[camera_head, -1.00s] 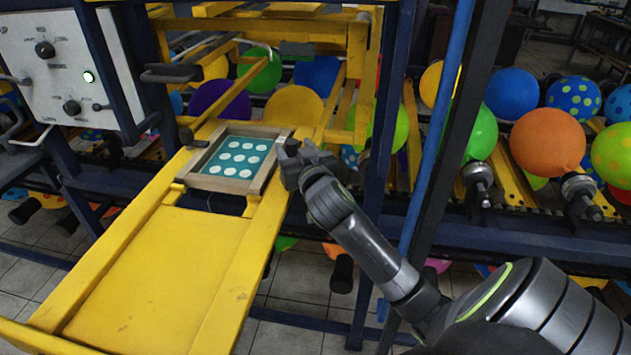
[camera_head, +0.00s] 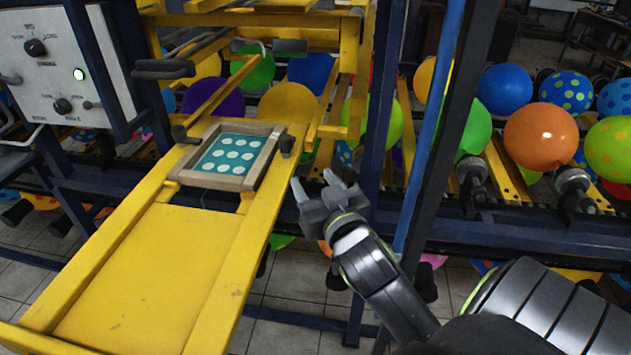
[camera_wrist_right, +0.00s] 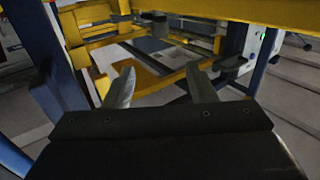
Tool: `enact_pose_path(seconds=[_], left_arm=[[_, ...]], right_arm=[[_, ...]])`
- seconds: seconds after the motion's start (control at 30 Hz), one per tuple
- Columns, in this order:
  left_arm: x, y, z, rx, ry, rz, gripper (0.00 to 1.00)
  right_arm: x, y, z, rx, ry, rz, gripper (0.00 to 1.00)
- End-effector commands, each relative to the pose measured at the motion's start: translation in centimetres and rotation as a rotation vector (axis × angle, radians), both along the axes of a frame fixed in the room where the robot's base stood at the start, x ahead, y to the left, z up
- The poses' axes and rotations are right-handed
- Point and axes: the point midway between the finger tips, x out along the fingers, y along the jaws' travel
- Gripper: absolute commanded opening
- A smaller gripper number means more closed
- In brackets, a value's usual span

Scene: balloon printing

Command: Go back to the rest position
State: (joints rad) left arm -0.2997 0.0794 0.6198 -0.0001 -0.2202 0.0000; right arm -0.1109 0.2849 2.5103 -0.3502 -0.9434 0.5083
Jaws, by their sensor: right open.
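My right gripper (camera_head: 315,186) is open and empty. It hangs in the air to the right of the wooden-framed printing screen (camera_head: 263,166), apart from it. In the right wrist view the two fingers of my right gripper (camera_wrist_right: 157,88) stand apart with nothing between them. The screen has a teal panel with several white dots and a dark knob (camera_head: 287,143) at its right side. It lies on the yellow frame (camera_head: 251,255) of the machine. My left gripper is in neither view.
A control box (camera_head: 62,70) with knobs and a lit button stands at the left. A blue post (camera_head: 432,130) and a dark post rise close to my right arm. Several balloons, one of them orange (camera_head: 541,137), sit behind on a rack at the right.

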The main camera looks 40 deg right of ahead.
Motion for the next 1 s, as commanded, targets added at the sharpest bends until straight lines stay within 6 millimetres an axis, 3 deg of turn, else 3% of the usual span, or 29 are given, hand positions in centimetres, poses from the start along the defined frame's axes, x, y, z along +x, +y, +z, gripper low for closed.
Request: enact_pose_path(seconds=[0.5, 0.6, 0.67, 0.77, 0.9, 1.0], left_arm=[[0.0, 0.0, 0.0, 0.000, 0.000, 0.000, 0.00], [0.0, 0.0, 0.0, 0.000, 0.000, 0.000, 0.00], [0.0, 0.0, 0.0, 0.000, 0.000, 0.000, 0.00], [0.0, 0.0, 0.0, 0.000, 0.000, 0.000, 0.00], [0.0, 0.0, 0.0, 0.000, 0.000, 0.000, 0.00], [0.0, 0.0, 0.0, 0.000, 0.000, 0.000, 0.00]], right_arm=[[0.0, 0.0, 0.0, 0.000, 0.000, 0.000, 0.51], [-0.3, -0.1, -1.0, 0.002, 0.035, -0.006, 0.51], [-0.8, -0.3, -2.7, 0.009, 0.100, -0.015, 0.51], [-2.9, -0.6, -7.6, 0.020, 0.289, -0.034, 0.51], [-8.3, -0.3, -15.8, 0.041, 0.643, -0.031, 0.51], [-12.7, 0.4, -20.1, 0.059, 0.865, -0.002, 0.51]])
